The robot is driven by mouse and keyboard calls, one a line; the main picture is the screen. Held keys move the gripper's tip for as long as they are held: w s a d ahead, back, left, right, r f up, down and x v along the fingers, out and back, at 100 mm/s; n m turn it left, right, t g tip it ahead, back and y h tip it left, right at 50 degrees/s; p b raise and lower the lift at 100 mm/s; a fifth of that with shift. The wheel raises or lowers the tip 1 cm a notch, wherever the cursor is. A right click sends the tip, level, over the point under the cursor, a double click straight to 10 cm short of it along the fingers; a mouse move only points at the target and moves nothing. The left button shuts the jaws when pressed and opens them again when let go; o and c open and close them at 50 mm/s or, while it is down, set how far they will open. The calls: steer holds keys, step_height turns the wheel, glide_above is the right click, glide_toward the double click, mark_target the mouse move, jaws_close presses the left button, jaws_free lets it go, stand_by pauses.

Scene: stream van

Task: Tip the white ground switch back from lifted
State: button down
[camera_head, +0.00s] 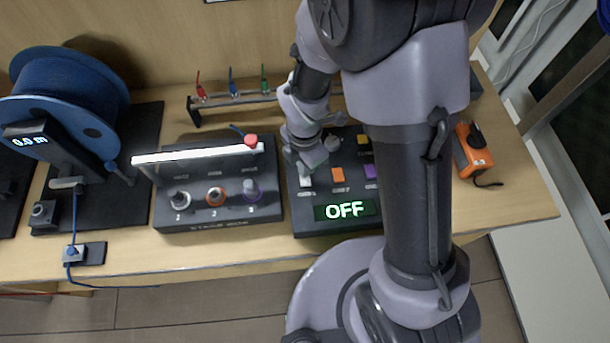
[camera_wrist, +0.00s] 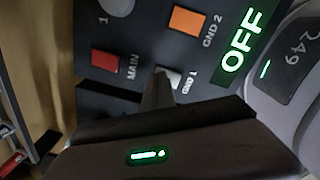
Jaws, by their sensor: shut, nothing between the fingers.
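The white ground switch (camera_wrist: 172,76), labelled GND 1, sits on a dark switch panel (camera_wrist: 140,30). In the head view the white switch (camera_head: 305,182) shows at the panel's left, just in front of my gripper (camera_head: 303,168). My gripper is shut and empty, pointing down at the panel. In the wrist view its fingertip (camera_wrist: 158,78) overlaps the white switch's left part and hides some of it. I cannot tell whether they touch or how far the switch is tilted.
An orange GND 2 switch (camera_wrist: 187,20) and a red MAIN switch (camera_wrist: 105,61) are close by. The green display (camera_head: 346,210) reads OFF. A knob box (camera_head: 220,215) with a white bar stands left, a cable reel (camera_head: 70,85) further left, and an orange meter (camera_head: 473,150) right.

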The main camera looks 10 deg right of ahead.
step_height(320, 180, up, 7)
steer(key=p, duration=0.5)
steer(key=shift+f, duration=0.2)
step_height(320, 180, up, 10)
steer(key=m+t+b, duration=0.2)
steer(key=m+b, duration=0.2)
steer(key=m, duration=0.7)
glide_above(317, 178)
steer(key=s+d+r+m+t+y+b, duration=0.2)
steer(key=s+r+m, duration=0.6)
steer(key=m, duration=0.9)
steer(key=shift+s+d+t+b, duration=0.25)
steer(key=shift+s+t+b, duration=0.65)
steer(key=shift+s, duration=0.25)
steer(key=shift+r, duration=0.1)
